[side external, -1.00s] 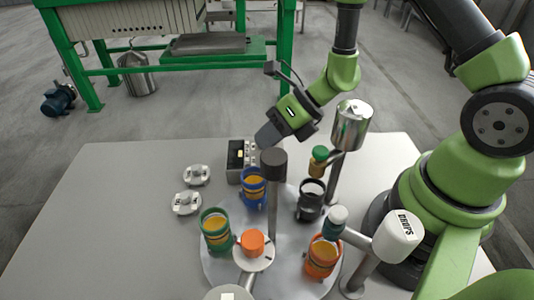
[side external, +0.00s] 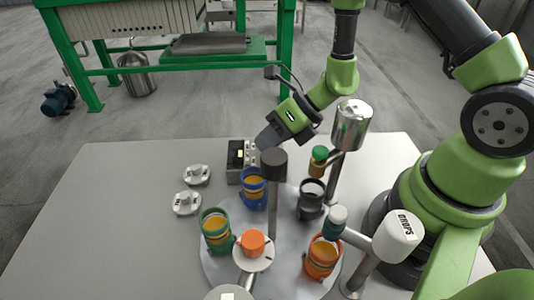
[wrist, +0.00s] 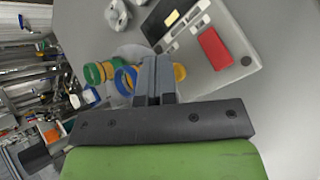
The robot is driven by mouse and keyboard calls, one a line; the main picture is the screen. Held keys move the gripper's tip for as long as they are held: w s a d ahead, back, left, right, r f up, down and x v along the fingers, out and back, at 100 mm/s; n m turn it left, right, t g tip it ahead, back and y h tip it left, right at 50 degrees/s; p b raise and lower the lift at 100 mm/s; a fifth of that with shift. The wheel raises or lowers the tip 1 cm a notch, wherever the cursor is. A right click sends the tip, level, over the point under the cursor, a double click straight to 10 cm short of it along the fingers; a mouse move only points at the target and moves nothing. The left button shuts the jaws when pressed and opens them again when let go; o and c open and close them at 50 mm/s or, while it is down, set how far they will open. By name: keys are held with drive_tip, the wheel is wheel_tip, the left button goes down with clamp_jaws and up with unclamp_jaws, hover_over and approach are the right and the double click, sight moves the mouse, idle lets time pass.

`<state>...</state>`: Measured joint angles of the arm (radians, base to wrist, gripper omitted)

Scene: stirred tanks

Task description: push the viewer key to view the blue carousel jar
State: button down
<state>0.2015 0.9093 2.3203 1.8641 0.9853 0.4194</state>
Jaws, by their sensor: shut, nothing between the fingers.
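The blue carousel jar (side external: 254,190), with orange contents, stands on the round carousel plate (side external: 215,262), at its back in the side view. Its blue rim also shows in the wrist view (wrist: 121,82), left of my fingers. The viewer box (side external: 234,176) sits just behind that jar, with a lit window on its face. The wrist view shows a red rectangular key (wrist: 214,48) on the box's top. My gripper (side external: 266,139) is shut and empty, tilted down beside the box's right end, which it partly hides. In the wrist view its fingertips (wrist: 156,66) appear left of and below the key.
Green (side external: 214,238), orange (side external: 321,262) and black (side external: 310,204) jars share the carousel. A metal cylinder on a stand (side external: 352,124) is to the right. The table's left side is mostly clear.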

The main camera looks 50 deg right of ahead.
drive_tip(key=shift+f, duration=0.5)
idle(0.5)
drive_tip(key=shift+r, duration=0.95)
drive_tip(key=shift+r, duration=2.5)
